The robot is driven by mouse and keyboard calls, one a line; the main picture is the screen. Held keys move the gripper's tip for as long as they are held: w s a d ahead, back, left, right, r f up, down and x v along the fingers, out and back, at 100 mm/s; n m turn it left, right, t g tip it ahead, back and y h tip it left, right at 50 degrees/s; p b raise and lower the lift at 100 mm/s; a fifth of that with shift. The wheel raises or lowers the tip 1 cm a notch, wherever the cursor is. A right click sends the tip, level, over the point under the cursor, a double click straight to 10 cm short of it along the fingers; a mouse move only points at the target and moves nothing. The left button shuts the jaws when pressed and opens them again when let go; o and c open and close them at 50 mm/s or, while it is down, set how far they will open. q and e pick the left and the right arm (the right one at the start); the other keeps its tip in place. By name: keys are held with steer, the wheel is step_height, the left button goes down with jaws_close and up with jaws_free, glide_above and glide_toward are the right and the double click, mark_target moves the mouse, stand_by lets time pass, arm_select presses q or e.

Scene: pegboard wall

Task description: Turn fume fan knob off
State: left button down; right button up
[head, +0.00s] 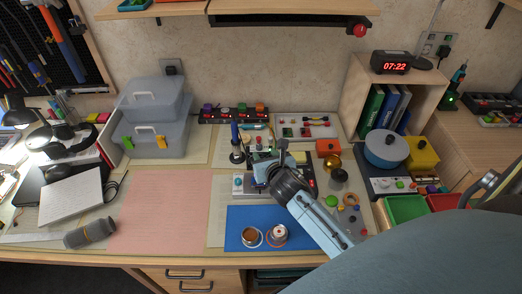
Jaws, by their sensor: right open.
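My right gripper (270,163) is open, at the end of the light blue arm that reaches in from the lower right. It is over the small equipment at the middle of the bench, and its fingers and dark wrist hide part of what lies beneath. A small pale box (238,184) with a round control shows just left of the gripper. I cannot tell for sure which control is the fume fan knob, or whether the gripper touches one. My left gripper is not in view.
A blue mat (236,217) with two small round pots lies in front of the gripper. A pink mat (160,215) at the left is clear. A dark soldering-iron stand (236,156) stands close by. A wooden cubby (350,95) with binders stands at the right.

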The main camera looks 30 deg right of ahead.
mark_target(260, 147)
steer(key=shift+b+x, duration=0.5)
steer(key=shift+x, duration=2.2)
steer(key=shift+c, duration=0.3)
jaws_close()
